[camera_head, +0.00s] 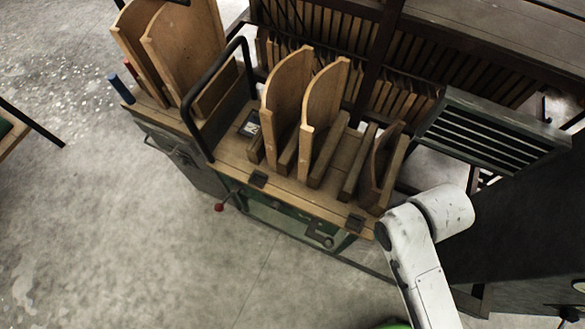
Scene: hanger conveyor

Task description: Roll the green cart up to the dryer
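My gripper is not in view; only a white link of my arm shows at the lower right. A bench-like unit (225,150) with a wooden top and a dark and green front stands in the middle. I cannot tell whether it is the green cart. A black curved handle rail (245,60) rises from it, and upright curved boards (322,95) stand on its top. A small patch of bright green (392,326) shows at the bottom edge, mostly cut off; I cannot tell what it belongs to. I cannot identify the dryer.
A dark rack (480,45) with rows of wooden slats stands behind the unit. A dark slatted panel (490,135) and a large dark body (520,220) fill the right side. Bare concrete floor (130,240) is open at left and lower left. A dark leg (35,125) juts in at far left.

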